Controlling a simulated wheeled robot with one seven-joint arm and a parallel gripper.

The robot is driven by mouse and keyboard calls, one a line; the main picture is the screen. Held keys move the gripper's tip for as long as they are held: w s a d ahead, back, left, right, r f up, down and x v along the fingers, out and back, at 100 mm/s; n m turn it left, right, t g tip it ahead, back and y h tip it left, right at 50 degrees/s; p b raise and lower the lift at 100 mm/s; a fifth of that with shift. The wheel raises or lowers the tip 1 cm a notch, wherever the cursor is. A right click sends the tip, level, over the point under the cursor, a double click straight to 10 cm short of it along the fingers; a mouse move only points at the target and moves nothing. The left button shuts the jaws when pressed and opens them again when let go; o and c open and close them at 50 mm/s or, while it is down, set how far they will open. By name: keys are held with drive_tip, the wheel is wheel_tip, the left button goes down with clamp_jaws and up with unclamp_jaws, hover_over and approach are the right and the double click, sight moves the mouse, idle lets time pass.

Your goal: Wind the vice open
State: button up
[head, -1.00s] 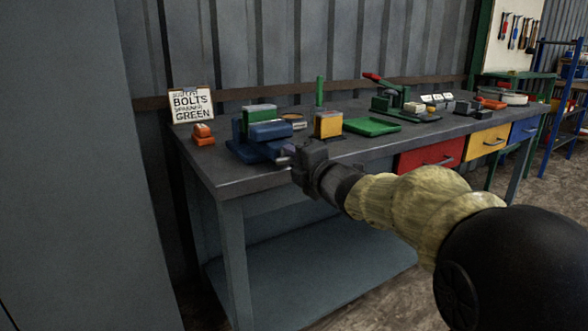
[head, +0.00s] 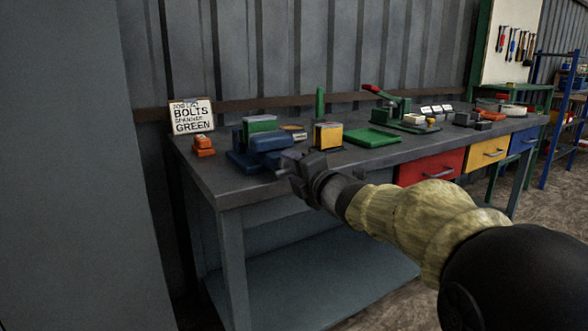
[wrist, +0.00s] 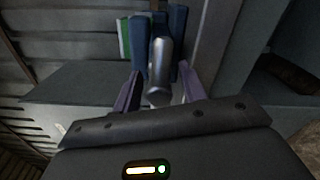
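The blue vice (head: 268,146) stands at the near left end of the bench, with a green part (head: 262,123) beside its blue body. In the wrist view the vice (wrist: 178,28) is ahead, and its silver screw end or handle (wrist: 160,66) points toward me. My gripper (head: 286,165) is at the vice's front, just off the bench edge. In the wrist view its two fingers (wrist: 160,82) are apart, one on each side of the silver piece, with gaps visible. I cannot tell whether either finger touches it.
An orange block (head: 203,147) and a sign (head: 191,116) are left of the vice. A yellow block (head: 328,136), a green tray (head: 372,138) and a green lever press (head: 400,112) are to the right. The bench top (head: 222,178) is clear at its front left corner.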

drive_tip(key=shift+s, duration=0.1)
drive_tip(key=p+v, duration=0.4)
drive_tip(key=v, duration=1.3)
drive_tip(key=shift+d, duration=0.15)
